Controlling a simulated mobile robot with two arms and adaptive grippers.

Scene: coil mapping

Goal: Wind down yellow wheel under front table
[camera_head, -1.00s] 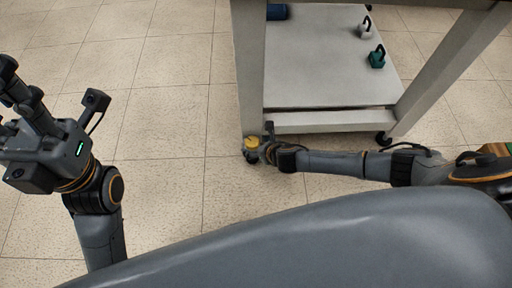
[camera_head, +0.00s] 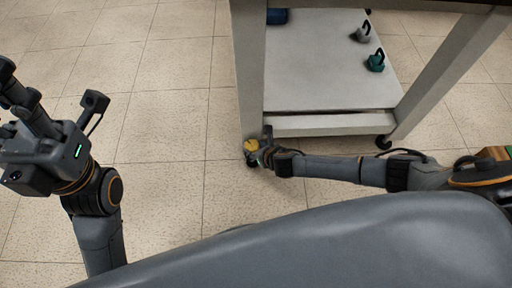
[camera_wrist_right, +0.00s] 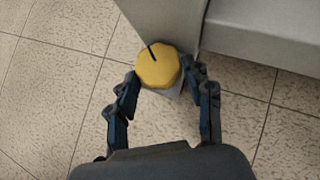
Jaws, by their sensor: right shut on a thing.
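The yellow wheel (camera_wrist_right: 158,68) is a round, faceted knob with a dark line on its top, at the foot of the table's near left leg. In the head view the yellow wheel (camera_head: 251,146) shows small beside my right gripper (camera_head: 260,150). In the right wrist view the fingers of my right gripper (camera_wrist_right: 159,78) are closed on the wheel from both sides. The front table (camera_head: 325,122) stands above it with a grey lower shelf. My left gripper (camera_head: 22,100) is raised at the left, away from the table; its fingers overlap and their opening is unclear.
A teal object (camera_head: 376,62), a grey object (camera_head: 361,35) and a blue cylinder (camera_head: 278,16) rest on the lower shelf. A black caster (camera_head: 384,141) is under the right leg. The tiled floor (camera_head: 170,110) left of the table is clear.

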